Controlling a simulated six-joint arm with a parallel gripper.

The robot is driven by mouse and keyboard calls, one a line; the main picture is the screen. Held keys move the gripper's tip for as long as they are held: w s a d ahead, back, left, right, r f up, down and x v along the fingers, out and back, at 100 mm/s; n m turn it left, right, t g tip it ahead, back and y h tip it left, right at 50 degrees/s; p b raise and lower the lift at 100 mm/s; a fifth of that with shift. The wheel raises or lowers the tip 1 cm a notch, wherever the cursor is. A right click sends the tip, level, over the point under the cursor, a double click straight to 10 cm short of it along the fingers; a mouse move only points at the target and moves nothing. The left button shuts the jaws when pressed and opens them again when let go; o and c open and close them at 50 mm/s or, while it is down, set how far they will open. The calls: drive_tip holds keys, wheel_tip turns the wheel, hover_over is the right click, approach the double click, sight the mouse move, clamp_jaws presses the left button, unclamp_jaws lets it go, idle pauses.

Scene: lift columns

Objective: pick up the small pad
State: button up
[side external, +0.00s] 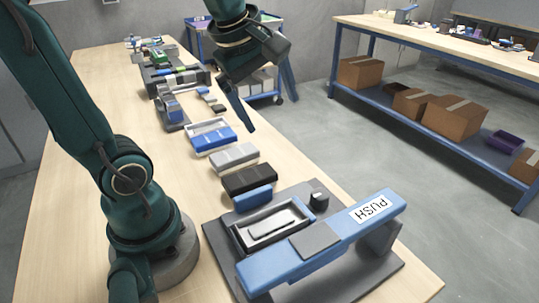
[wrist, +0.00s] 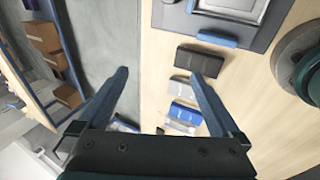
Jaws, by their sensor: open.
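No piece is marked as the small pad, and I cannot tell which one it is. A row of small flat blocks lies on the wooden table: a small blue block (side external: 252,198), a black block (side external: 249,179), a grey block (side external: 234,157) and a blue block (side external: 212,140) at a white tray (side external: 199,126). In the wrist view the small blue block (wrist: 217,38), black block (wrist: 199,62), grey block (wrist: 182,88) and blue block (wrist: 186,113) also show.
A dark-based press with a blue lever marked PUSH (side external: 370,208) stands at the table's near end. More devices and parts (side external: 172,108) lie farther back. A blue-framed bench with cardboard boxes (side external: 453,117) stands across the floor. The table's left side has bare wood.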

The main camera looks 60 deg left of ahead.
drive_tip(key=w+a+f+n+g, duration=0.1)
drive_tip(key=w+a+f+n, duration=0.15)
drive_tip(key=a+n, duration=0.4)
drive_tip(key=n+g+h, duration=0.1)
drive_tip(key=n+g, duration=0.3)
drive_tip(key=n, duration=0.7)
hover_over(216, 136)
drive_tip(key=f, duration=1.1)
drive_tip(key=shift+w+f, duration=0.15)
drive_tip(key=shift+w, duration=0.1)
drive_tip(key=shift+s+a+f, duration=0.1)
drive_tip(key=shift+s+f, duration=0.15)
drive_tip(key=shift+f, duration=2.45)
